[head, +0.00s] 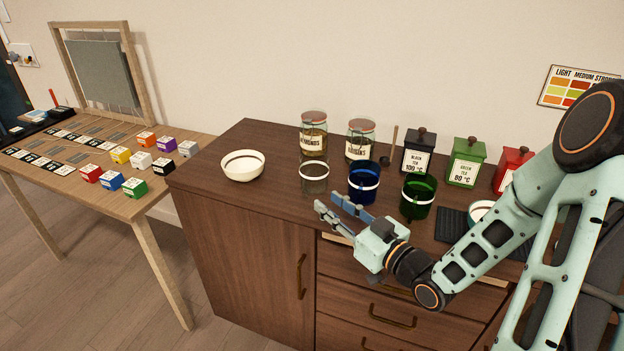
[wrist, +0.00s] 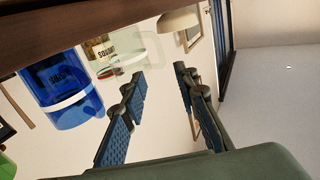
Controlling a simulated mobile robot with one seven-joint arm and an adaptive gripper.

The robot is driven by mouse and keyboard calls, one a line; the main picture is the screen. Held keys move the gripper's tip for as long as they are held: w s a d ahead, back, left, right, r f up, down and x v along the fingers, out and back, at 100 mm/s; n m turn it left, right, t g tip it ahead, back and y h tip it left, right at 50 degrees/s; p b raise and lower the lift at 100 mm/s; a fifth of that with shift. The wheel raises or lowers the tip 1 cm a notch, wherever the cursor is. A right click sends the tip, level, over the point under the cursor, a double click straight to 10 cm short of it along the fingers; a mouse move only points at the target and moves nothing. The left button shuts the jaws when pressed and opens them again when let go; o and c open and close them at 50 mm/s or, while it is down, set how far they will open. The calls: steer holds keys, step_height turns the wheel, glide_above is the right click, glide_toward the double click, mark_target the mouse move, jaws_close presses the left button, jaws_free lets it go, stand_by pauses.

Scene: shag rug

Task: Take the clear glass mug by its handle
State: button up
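The clear glass mug (head: 314,180) stands on the dark wooden cabinet top (head: 262,140), left of the blue mug (head: 364,184). It has a pale band and is hard to see against the wood. In the wrist view, the clear mug (wrist: 133,48) shows as a faint outline beyond the fingertips. My gripper (head: 327,201) is at the cabinet's front edge, just in front of the mug. In the wrist view, my gripper (wrist: 161,76) has its two fingers apart with nothing between them.
The blue mug also shows in the wrist view (wrist: 62,82), close beside the left finger. A green mug (head: 418,197) stands farther right. A white bowl (head: 242,166) is to the left. Jars (head: 314,135) and tea tins (head: 418,152) stand behind.

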mark_target(305, 188)
steer(key=x, duration=0.4)
steer(key=shift+w+a, duration=0.2)
steer(key=shift+a, duration=0.05)
steer(key=shift+f+x, duration=0.15)
steer(key=shift+x, duration=1.2)
steer(key=shift+f+x, duration=0.15)
steer(key=shift+x, duration=1.25)
steer(key=shift+s+a, duration=0.1)
steer(key=shift+s, duration=0.1)
steer(key=shift+c, duration=0.7)
jaws_close()
